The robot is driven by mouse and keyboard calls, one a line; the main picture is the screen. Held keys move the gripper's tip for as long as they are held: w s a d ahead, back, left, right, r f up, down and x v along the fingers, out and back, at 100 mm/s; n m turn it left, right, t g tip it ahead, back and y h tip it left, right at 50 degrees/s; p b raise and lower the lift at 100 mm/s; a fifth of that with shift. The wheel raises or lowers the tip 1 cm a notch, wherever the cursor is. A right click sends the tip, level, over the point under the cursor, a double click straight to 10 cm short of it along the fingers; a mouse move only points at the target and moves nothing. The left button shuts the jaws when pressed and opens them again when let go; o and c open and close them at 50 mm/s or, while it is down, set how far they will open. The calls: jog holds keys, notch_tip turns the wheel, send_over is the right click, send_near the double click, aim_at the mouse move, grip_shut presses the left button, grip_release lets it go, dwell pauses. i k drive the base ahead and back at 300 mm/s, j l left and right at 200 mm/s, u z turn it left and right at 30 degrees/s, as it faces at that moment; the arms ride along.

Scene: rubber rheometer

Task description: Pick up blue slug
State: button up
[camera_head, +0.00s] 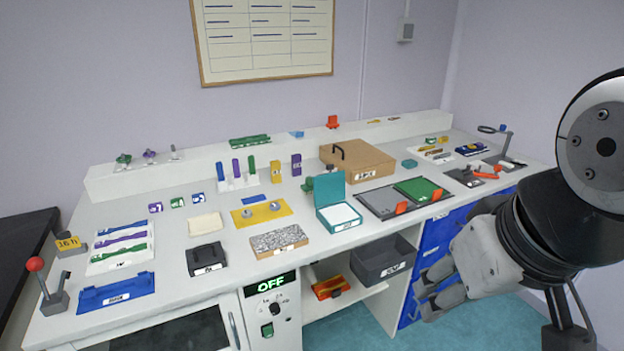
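I cannot be sure which blue thing is the slug. A small blue piece (254,199) lies at the back edge of the yellow plate (272,217). A small tag with a blue mark (197,200) lies left of it, beside similar green and purple ones. A blue upright piece (235,168) stands in a white rack with a purple and a green one. My gripper (438,286) is at the right, in front of the blue drawers and well away from these pieces. Its two fingers look apart, with nothing seen between them.
A teal open box (337,203), a speckled block (279,240) and a black case (205,257) stand on the white bench. A brown box (372,160) is farther back. A grey bin (383,262) sits on the lower shelf. A lever with a red knob (35,264) rises at the left corner.

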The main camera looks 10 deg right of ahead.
aim_at(275, 205)
jog(key=i+l+u, duration=0.2)
jog(key=i, duration=0.3)
jog(key=i+l+u, duration=0.2)
jog(key=i, duration=0.25)
jog(key=i+l+u, duration=0.2)
jog(key=i, duration=0.25)
jog(key=j, duration=0.05)
